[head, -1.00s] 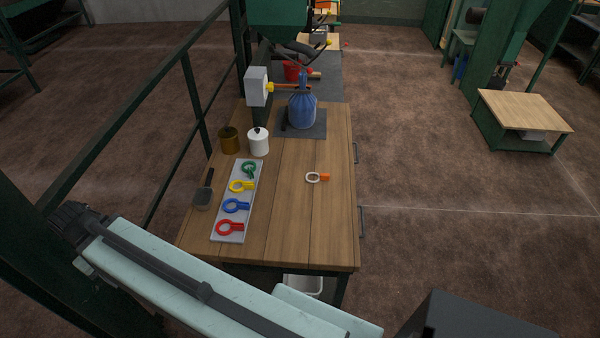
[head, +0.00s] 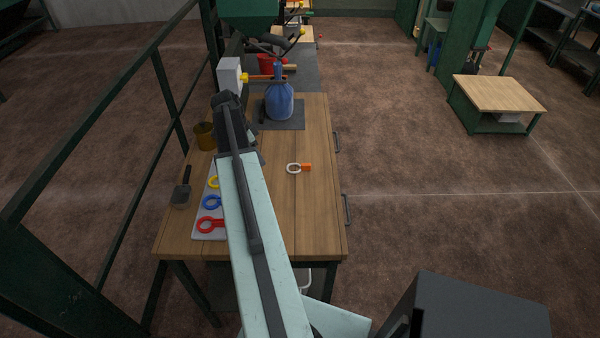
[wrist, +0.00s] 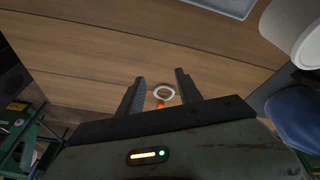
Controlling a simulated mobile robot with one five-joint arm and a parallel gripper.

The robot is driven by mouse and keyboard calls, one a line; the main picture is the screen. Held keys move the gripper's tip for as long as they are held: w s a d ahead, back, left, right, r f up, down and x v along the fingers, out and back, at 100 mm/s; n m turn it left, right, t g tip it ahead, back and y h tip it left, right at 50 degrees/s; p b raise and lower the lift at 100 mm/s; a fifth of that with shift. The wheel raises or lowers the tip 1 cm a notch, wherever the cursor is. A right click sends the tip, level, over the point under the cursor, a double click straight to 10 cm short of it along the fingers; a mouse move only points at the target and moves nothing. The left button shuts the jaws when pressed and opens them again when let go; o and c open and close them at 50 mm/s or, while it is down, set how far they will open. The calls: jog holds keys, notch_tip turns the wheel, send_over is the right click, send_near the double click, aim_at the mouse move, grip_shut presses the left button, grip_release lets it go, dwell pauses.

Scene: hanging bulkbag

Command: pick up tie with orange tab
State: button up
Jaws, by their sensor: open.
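The tie with the orange tab (head: 294,168) lies on the wooden table, right of the tray. Its white ring is on the left and its orange tab on the right. In the wrist view the white ring (wrist: 163,92) shows between the fingers, with part of the orange tab below it, partly hidden by the gripper body. My gripper (wrist: 160,80) is open and empty, with the tie apart from it, farther off on the table. In the head view my arm reaches over the tray, and the fingers cannot be made out.
A grey tray (head: 203,229) holds ties with red, blue and yellow rings, partly covered by my arm. A brown pot (head: 204,137) and a blue bag (head: 279,102) stand farther back. A white canister (wrist: 294,28) shows in the wrist view. The table around the tie is clear.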

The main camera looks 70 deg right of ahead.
aim_at(302, 164)
jog(key=s+d+m+g, duration=0.1)
jog(key=s+d+m, duration=0.4)
jog(key=s+d, duration=0.5)
jog(key=s+f+b, duration=0.1)
jog(key=f+b, duration=0.1)
jog(key=s+f+b, duration=0.1)
jog(key=f+b, duration=0.2)
jog(key=s+f+b, duration=0.1)
jog(key=f+b, duration=0.1)
jog(key=b, duration=0.1)
jog(key=shift+s+a+f, duration=0.2)
jog(key=shift+a+f, duration=0.1)
jog(key=shift+f, duration=0.05)
jog(key=shift+r, duration=0.2)
grip_shut()
